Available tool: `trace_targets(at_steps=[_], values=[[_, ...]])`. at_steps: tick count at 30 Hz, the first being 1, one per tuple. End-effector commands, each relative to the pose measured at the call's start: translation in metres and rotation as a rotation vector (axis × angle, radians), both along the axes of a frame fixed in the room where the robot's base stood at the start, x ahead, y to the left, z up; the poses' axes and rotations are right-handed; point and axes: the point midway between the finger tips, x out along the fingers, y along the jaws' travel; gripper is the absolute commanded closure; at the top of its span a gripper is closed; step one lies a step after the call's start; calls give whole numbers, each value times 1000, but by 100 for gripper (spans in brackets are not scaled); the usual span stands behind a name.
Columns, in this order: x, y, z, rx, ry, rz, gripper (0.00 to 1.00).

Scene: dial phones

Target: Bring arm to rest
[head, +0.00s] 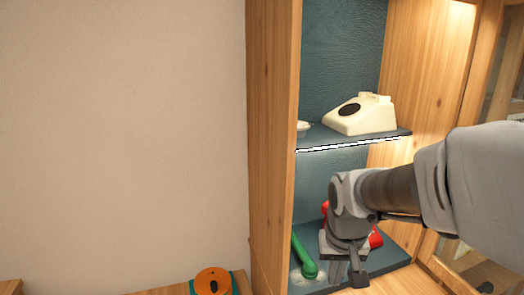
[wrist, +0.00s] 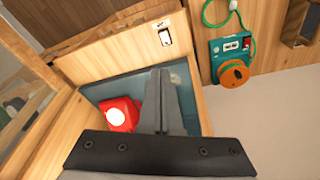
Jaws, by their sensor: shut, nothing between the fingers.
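My gripper (head: 347,280) is at the lower right of the head view, in front of the cabinet's lower shelf. Its fingers are together and empty; they also show in the wrist view (wrist: 161,76). A red phone (wrist: 118,113) sits on the lower shelf, left of the fingers in the wrist view. In the head view it is mostly hidden behind my arm (head: 376,238). A green handset (head: 305,256) lies on the lower shelf, just left of my gripper. A cream phone (head: 360,115) with a dark dial stands on the upper shelf.
The wooden cabinet's side panel (head: 272,130) stands left of my arm, and a glazed door (head: 490,90) is at the right. A green phone (wrist: 215,55) with an orange dial (head: 212,282) is outside the cabinet. The left of the head view is bare wall.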

Motion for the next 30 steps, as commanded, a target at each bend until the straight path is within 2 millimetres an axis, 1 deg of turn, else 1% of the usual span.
trace_targets(at_steps=[1, 6, 12, 15, 18, 21, 24, 30], values=[[-11, 0, 15, -3, -30, 7, 100], [-46, 1, 48, -5, -102, 38, 100], [-89, 3, 75, -1, -185, 75, 100], [-107, 4, 82, 4, -221, 92, 100], [-119, 4, 86, 8, -245, 105, 100], [-127, 5, 88, 10, -259, 114, 100], [-130, 5, 88, 11, -265, 117, 100], [-130, 5, 88, 12, -265, 117, 100]])
